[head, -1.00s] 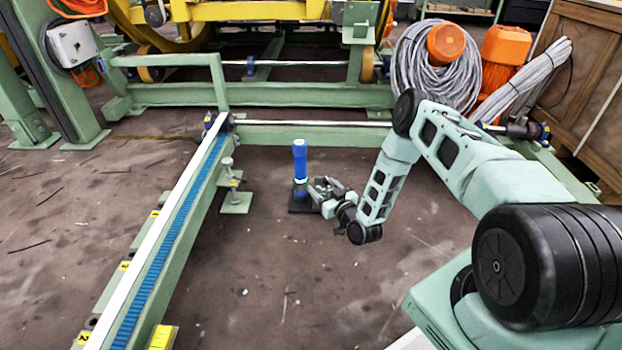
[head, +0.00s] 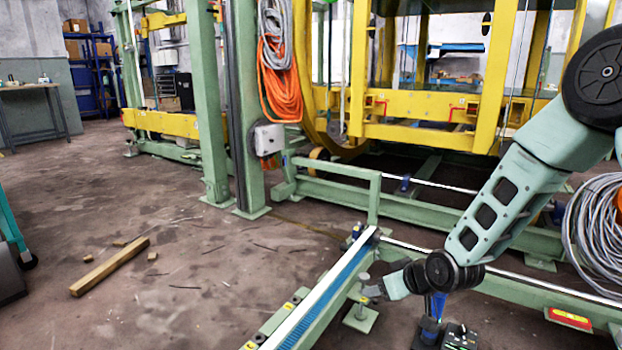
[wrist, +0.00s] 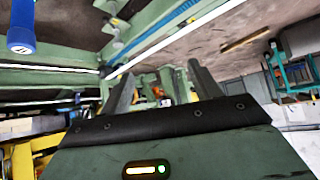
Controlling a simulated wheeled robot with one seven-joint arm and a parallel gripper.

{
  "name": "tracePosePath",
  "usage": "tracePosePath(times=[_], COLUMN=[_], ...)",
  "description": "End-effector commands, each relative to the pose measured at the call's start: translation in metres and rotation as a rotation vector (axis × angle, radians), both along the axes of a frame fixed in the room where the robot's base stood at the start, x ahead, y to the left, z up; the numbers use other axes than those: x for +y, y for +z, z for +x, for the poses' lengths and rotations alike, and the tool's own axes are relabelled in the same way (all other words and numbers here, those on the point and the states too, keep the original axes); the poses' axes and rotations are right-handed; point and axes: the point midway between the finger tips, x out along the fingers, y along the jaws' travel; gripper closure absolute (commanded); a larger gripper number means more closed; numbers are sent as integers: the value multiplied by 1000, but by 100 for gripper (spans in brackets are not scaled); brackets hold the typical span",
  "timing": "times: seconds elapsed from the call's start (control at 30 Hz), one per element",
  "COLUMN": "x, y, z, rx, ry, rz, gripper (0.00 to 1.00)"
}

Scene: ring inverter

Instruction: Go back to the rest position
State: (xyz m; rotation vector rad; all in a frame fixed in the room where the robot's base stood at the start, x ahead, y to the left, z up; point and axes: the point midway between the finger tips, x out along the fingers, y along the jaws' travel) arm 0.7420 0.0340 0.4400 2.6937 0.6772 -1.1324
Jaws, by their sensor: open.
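My gripper (wrist: 163,88) is open in the wrist view, its two dark fingers apart with nothing held between them. In the head view my arm is raised and bent, and its wrist end hangs at the lower right, next to the blue-striped rail (head: 325,300); the fingers are hard to make out there. A blue cylindrical thing (head: 432,318) stands on the floor just below my wrist, its upper part hidden by it. A blue cylinder end also shows at the top left of the wrist view (wrist: 22,28), clear of the fingers.
Green floor beams (head: 470,270) and a yellow frame (head: 430,135) stand behind my arm. A grey cable coil (head: 597,225) is at the right. A green post with a grey box (head: 268,139) stands mid-left.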

Motion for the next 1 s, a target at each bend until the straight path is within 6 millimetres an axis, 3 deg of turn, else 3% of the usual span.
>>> tracePosePath(times=[0.03, 0.23, 0.4, 0.6, 0.8, 1.0], x=[17, 53, 57, 46, 28, 28], y=[30, 99, 145, 180, 206, 247], z=[-21, -122, -212, -292, -356, -353], rx=[43, 253, 409, 535, 631, 635], ry=[33, 121, 169, 199, 218, 214], rz=[-25, -138, -239, -332, -412, -410], gripper=[37, 37, 37, 37, 37, 37])
